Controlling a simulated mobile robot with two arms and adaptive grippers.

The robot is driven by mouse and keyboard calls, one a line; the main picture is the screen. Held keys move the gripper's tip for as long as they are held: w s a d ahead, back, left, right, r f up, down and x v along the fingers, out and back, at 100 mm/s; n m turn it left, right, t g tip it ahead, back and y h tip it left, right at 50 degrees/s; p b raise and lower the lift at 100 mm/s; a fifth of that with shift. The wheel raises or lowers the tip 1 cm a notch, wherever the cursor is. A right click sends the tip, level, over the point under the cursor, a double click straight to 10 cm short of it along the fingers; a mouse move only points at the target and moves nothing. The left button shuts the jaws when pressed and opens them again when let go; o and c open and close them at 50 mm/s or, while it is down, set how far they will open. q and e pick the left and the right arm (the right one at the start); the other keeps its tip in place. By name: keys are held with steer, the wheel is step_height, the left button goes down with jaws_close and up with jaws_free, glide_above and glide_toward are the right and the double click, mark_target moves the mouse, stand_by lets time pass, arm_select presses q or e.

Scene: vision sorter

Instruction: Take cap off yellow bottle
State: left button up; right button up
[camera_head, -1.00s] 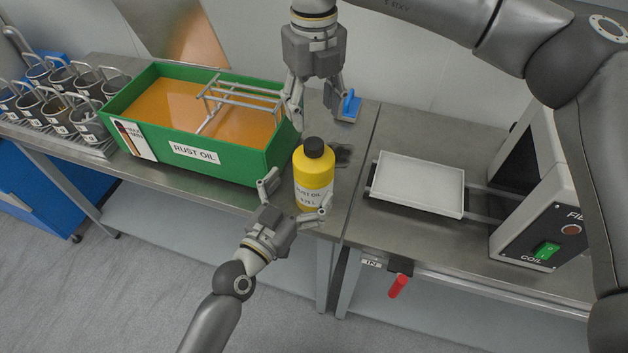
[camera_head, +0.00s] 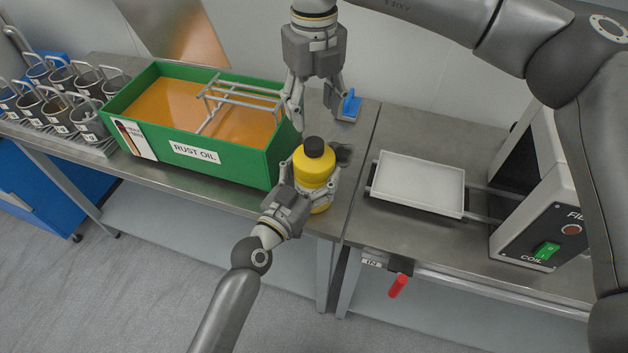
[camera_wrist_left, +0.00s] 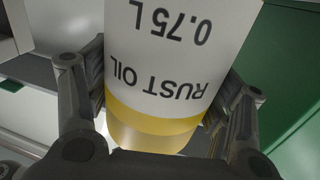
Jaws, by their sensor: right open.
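The yellow bottle (camera_head: 316,165) with its black cap (camera_head: 314,147) stands upright on the metal table, to the right of the green tank. The cap sits on the bottle. My left gripper (camera_head: 309,180) has its fingers on both sides of the bottle's body, below the cap. The left wrist view shows the bottle's white "RUST OIL 0.75 L" label (camera_wrist_left: 178,55) between the two fingers (camera_wrist_left: 160,115). The pads are close against its sides; I cannot tell whether both touch. My right gripper (camera_head: 316,105) hangs above and behind the cap, pointing down, open and empty.
The green tank (camera_head: 235,165) of orange liquid with a metal rack (camera_head: 240,98) stands close left of the bottle. A blue-handled tool (camera_head: 349,106) lies behind. A white tray (camera_head: 420,182) and a coil machine (camera_head: 545,215) are at right. Several metal cups (camera_head: 88,122) stand far left.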

mark_target(314, 143)
arm_select(q)
steer(key=c, duration=1.2)
arm_select(e)
steer(key=m, duration=1.6)
steer(key=shift+m, duration=0.4)
steer(key=m, duration=0.5)
steer(key=shift+f+m, duration=0.4)
steer(key=shift+f, duration=3.65)
